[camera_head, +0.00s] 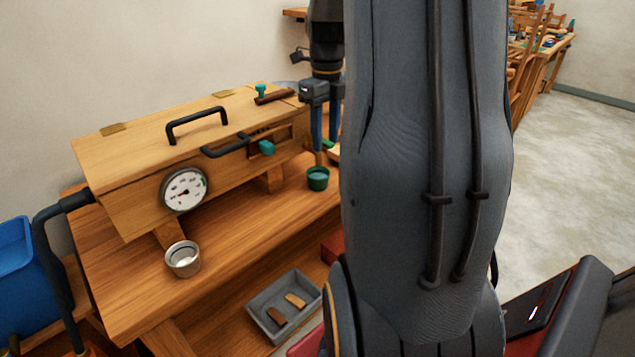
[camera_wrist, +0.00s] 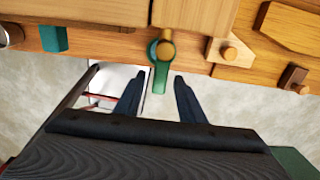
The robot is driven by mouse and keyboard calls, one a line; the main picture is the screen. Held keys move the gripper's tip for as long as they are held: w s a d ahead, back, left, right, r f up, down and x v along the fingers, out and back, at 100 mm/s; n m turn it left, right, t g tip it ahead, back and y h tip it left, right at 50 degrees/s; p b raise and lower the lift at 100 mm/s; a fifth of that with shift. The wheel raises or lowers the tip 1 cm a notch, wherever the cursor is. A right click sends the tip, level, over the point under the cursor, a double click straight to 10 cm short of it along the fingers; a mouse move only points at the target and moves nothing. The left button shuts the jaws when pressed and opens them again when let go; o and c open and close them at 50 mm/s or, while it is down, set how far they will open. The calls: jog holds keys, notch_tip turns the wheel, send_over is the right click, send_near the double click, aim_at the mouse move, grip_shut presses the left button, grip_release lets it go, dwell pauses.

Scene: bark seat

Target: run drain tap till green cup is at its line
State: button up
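The green cup (camera_head: 318,180) stands upright on the bench below my gripper; its line and fill level are too small to read. In the wrist view a tap with a brass round top and a green lever (camera_wrist: 159,80) sits at the bench edge, its lever pointing toward me. A green rim around the brass may be the cup; I cannot tell. My gripper (camera_head: 325,143) points down at the right end of the wooden box. In the wrist view its open fingers (camera_wrist: 159,75) flank the lever with visible gaps. The tap is mostly hidden in the head view.
The wooden box (camera_head: 140,165) has a dial gauge (camera_head: 184,189), black handles and a teal block (camera_head: 266,148). A small metal cup (camera_head: 183,259) stands on the bench front. A grey tray (camera_head: 270,323) lies lower down. A blue tank (camera_head: 15,255) is at left.

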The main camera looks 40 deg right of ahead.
jog(key=c, duration=0.9)
jog(key=shift+w+d+n+p, duration=0.15)
jog(key=shift+d+n+p, duration=0.35)
jog(key=shift+n, duration=0.5)
jog(key=shift+w+d+n+p, duration=0.1)
jog(key=shift+d+n+p, duration=0.2)
jog(key=shift+n+p, duration=0.55)
